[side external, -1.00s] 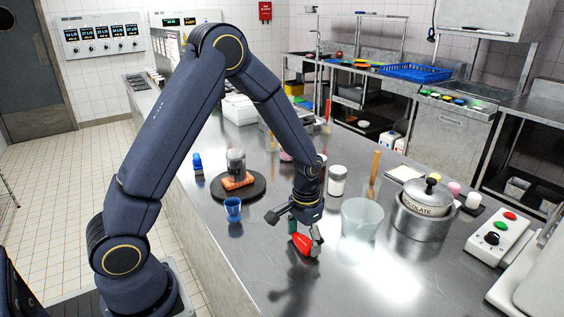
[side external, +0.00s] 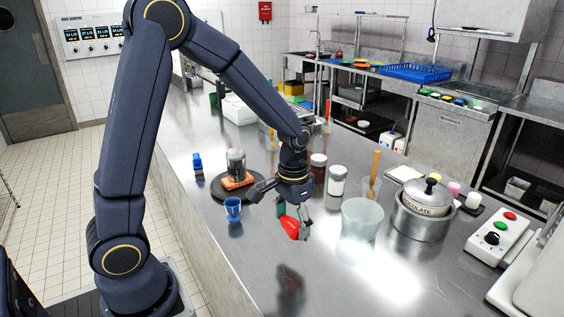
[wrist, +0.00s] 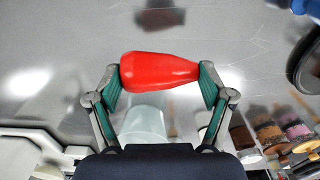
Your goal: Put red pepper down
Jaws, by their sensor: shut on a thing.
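The red pepper (side external: 291,227) is held between the fingers of my gripper (side external: 293,222), above the steel counter. In the wrist view the pepper (wrist: 160,71) lies crosswise between the two green finger pads of my gripper (wrist: 160,75), with a pad at each end. Its shadow on the counter sits apart below it in the side view, so it is clear of the surface.
A frosted container (side external: 361,220) stands just right of my gripper. A blue cup (side external: 233,210) and a dark round board (side external: 222,192) with a salmon-coloured block (side external: 237,181) are on the left. A pot (side external: 420,222) is on the right. The counter's front (side external: 285,285) is clear.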

